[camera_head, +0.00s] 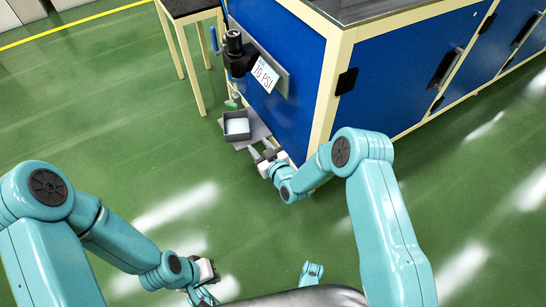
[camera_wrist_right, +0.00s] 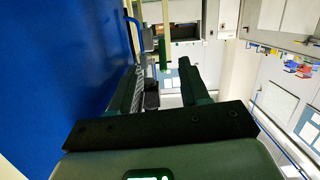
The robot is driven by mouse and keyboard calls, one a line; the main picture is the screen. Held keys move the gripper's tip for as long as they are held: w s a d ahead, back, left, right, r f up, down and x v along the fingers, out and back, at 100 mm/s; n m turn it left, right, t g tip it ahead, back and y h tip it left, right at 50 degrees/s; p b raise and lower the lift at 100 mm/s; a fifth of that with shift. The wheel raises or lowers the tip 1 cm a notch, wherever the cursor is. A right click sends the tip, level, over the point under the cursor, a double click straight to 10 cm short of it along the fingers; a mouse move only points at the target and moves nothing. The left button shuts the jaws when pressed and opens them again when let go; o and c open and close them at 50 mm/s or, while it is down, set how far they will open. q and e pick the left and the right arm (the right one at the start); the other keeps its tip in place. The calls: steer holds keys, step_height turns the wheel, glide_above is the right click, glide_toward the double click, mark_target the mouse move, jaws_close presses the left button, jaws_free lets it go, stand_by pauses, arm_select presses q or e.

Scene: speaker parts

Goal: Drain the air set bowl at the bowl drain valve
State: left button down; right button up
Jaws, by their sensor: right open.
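The air set (camera_head: 235,55) is a black regulator unit on the blue cabinet side, beside a white "70 PSI" label (camera_head: 264,75). Below it is a small green and grey part (camera_head: 233,101), which may be the bowl drain valve; it is too small to tell. My right gripper (camera_head: 262,149) is open at the cabinet side, just below and right of a dark tray. In the right wrist view its two dark fingers (camera_wrist_right: 160,82) are apart, with grey and black parts seen beyond the gap. My left gripper (camera_head: 206,278) is low over the floor, far from the air set.
The dark square tray (camera_head: 237,137) with a pale inside sits on a grey shelf (camera_head: 256,130) under the air set. A blue handle (camera_head: 214,40) is left of the regulator. A dark-topped table (camera_head: 189,7) stands behind. The green floor at left is clear.

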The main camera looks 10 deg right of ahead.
steer(key=s+d+r+m+g+p, duration=0.2)
steer(key=s+r+g+p, duration=0.2)
steer(key=s+p, duration=0.4)
steer(key=shift+s+r+m+g+h+p, duration=0.3)
steer(key=shift+s+g+h+p, duration=0.15)
steer(key=shift+s, duration=0.25)
